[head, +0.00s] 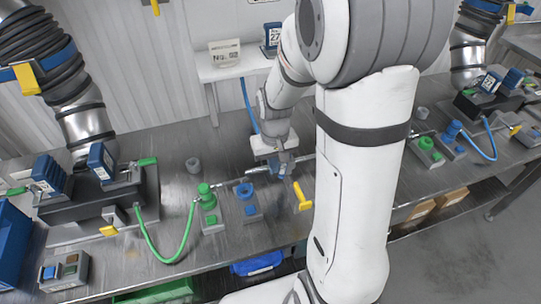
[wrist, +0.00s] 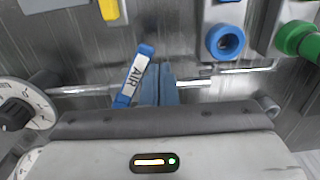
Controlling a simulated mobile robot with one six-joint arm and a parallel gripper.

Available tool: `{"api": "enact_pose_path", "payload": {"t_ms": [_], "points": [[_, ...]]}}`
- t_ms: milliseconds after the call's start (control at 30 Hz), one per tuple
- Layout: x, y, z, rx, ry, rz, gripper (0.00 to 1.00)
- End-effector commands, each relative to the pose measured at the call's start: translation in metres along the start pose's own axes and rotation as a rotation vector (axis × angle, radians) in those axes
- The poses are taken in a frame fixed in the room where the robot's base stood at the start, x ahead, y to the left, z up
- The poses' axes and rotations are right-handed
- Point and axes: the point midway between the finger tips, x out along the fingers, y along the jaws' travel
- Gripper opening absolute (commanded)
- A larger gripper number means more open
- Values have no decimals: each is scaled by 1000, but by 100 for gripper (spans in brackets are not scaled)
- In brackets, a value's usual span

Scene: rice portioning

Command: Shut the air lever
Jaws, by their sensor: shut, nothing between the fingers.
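The air lever (wrist: 136,75) is a blue handle with a white label reading AIR. In the wrist view it stands at a steep slant across a thin metal pipe (wrist: 92,89), its upper end leaning right. My gripper (wrist: 160,82) is shut and empty, its blue fingers just right of the lever; I cannot tell whether they touch it. In the head view my gripper (head: 281,171) is low over the bench beside the pipe, and the lever cannot be told apart from the fingers there.
A yellow handle (head: 302,195) is close to the right of my gripper. A blue round fitting (head: 244,190) and a green fitting (head: 207,196) with a green hose stand to the left. My arm hides part of the bench.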

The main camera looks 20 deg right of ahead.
Motion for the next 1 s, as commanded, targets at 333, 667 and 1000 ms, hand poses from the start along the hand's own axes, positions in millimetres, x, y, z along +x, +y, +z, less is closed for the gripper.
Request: {"api": "enact_pose_path", "payload": {"t_ms": [333,667,1000], "points": [[0,15,12,2,0,0,0],[0,17,14,-1,0,0,0],[0,34,21,2,0,0,0]]}}
